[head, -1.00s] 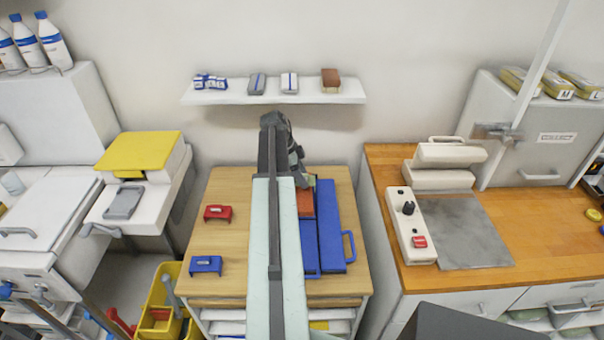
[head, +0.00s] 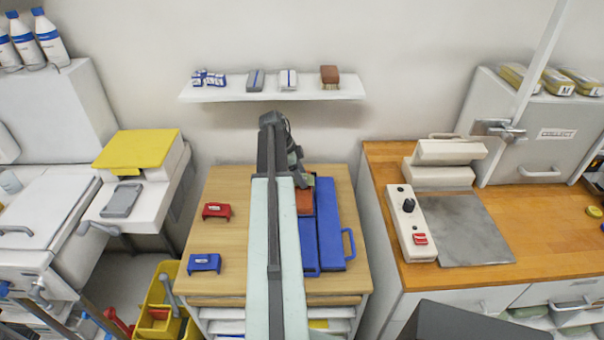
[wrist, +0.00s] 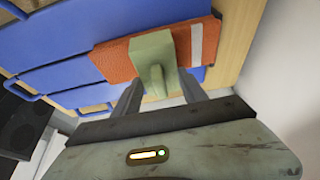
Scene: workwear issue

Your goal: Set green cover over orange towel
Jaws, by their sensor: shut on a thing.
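The orange towel (wrist: 115,62) lies flat on blue trays in the wrist view, with a pale stripe near one end. In the head view a small part of the towel (head: 304,203) shows beside my arm. The green cover (wrist: 153,52) is a small block with a raised grip, seen across the towel in the wrist view. My gripper (wrist: 160,84) is shut on the cover's grip. I cannot tell whether the cover rests on the towel or hangs just above it. In the head view my arm hides most of this area.
Blue trays with a handle (head: 333,240) lie on the wooden cabinet top (head: 235,180). A red holder (head: 216,211) and a blue holder (head: 204,263) stand at its left. A wall shelf (head: 300,95) hangs behind. The worktop at right holds a grey plate (head: 462,230) and control box.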

